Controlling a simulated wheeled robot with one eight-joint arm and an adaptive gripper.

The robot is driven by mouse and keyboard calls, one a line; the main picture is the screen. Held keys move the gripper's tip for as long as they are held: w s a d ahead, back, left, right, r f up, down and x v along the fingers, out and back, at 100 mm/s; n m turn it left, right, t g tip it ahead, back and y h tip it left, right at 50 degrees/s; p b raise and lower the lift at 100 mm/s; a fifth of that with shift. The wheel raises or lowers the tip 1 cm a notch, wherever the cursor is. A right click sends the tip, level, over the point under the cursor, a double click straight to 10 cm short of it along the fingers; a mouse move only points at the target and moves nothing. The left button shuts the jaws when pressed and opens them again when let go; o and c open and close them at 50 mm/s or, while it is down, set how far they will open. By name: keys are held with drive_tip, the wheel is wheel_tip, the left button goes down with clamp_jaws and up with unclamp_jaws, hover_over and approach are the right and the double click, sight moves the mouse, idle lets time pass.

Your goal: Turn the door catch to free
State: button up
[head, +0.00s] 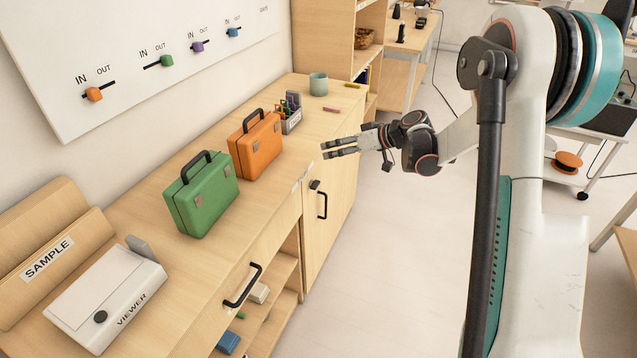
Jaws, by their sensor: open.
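A small dark door catch (315,185) sits near the top of the light wood cabinet door (335,198), just above that door's black bar handle (322,205). The catch is too small to tell which way it is turned. My gripper (324,150) is open and empty. Its fingers point left, level with the counter's front edge in the picture, above the catch and apart from it.
The counter (190,265) holds a green case (203,200), an orange case (257,148), a pen holder (290,115), a mug (318,84) and a white viewer box (105,295). Another black handle (242,286) sticks out at the front.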

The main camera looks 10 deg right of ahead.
drive_tip(key=w+d+f+n+t+y, duration=0.1)
drive_tip(key=w+d+f+n+y, duration=0.2)
drive_tip(key=f, duration=0.7)
drive_tip(key=n+t+y, duration=0.2)
drive_tip(key=y, duration=0.1)
approach(318, 185)
drive_tip(key=b+x, duration=0.3)
drive_tip(key=x, duration=0.6)
drive_tip(key=shift+w+f, duration=0.1)
drive_tip(key=shift+w, duration=0.05)
drive_tip(key=c, duration=1.1)
